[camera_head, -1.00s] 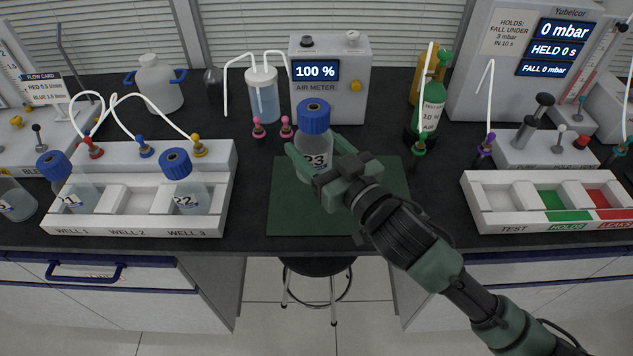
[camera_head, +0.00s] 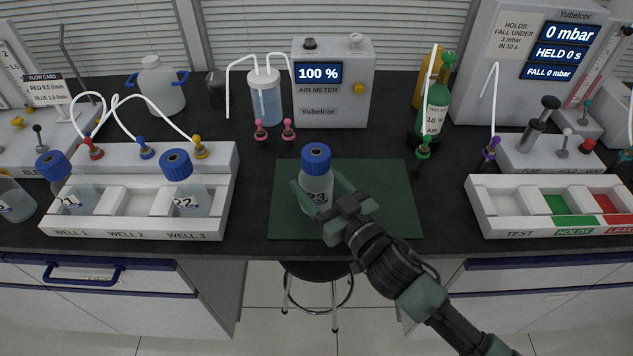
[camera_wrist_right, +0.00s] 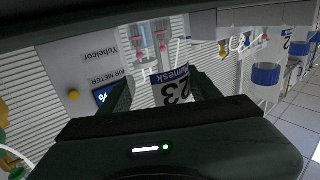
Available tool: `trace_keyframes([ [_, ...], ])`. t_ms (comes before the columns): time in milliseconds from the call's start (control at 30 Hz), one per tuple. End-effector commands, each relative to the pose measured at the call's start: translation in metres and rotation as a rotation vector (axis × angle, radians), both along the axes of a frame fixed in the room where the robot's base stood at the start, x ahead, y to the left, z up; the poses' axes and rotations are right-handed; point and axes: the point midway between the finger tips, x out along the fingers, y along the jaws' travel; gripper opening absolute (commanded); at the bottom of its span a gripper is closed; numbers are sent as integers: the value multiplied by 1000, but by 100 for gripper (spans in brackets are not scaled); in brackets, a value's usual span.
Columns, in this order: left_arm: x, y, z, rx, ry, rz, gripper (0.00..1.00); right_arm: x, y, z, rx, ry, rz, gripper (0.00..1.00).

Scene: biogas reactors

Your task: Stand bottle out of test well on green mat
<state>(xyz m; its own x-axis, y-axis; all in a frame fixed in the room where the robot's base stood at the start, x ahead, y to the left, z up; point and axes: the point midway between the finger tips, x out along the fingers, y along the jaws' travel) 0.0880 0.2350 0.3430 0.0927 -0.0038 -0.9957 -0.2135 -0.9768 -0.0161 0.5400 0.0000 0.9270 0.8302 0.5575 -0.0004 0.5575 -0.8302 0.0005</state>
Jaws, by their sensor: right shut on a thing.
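A clear bottle with a blue cap and label 23 (camera_head: 316,184) is upright over the green mat (camera_head: 385,222), near its middle. My right gripper (camera_head: 322,200) is shut on the bottle's body from the front right. I cannot tell whether the bottle's base touches the mat. In the right wrist view the label 23 (camera_wrist_right: 175,88) shows between the two fingers. The test well (camera_head: 503,202) at the right is empty. My left gripper is not in view.
Bottles 21 (camera_head: 70,185) and 22 (camera_head: 185,187) stand in the left rack's wells 1 and 3; well 2 is empty. The air meter (camera_head: 333,90), pink connectors (camera_head: 275,132) and green cylinder (camera_head: 432,108) stand behind the mat. The mat's right part is clear.

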Motion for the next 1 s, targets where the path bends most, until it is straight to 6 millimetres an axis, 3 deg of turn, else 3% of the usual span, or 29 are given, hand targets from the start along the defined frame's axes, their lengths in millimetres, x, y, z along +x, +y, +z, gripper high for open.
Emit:
trace_keyframes([
  [67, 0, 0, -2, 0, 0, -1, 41, 0, 0, -3, 1, 0, 0, 12],
  [100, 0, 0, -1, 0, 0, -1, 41, 0, 0, -3, -1, 1, -1, 73],
  [133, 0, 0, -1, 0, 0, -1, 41, 0, 0, -2, -1, 1, 0, 82],
  [567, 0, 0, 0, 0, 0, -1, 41, -4, -2, 0, -1, 2, 0, 84],
  [1000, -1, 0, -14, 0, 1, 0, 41, -76, -51, -2, -1, 4, 0, 84],
])
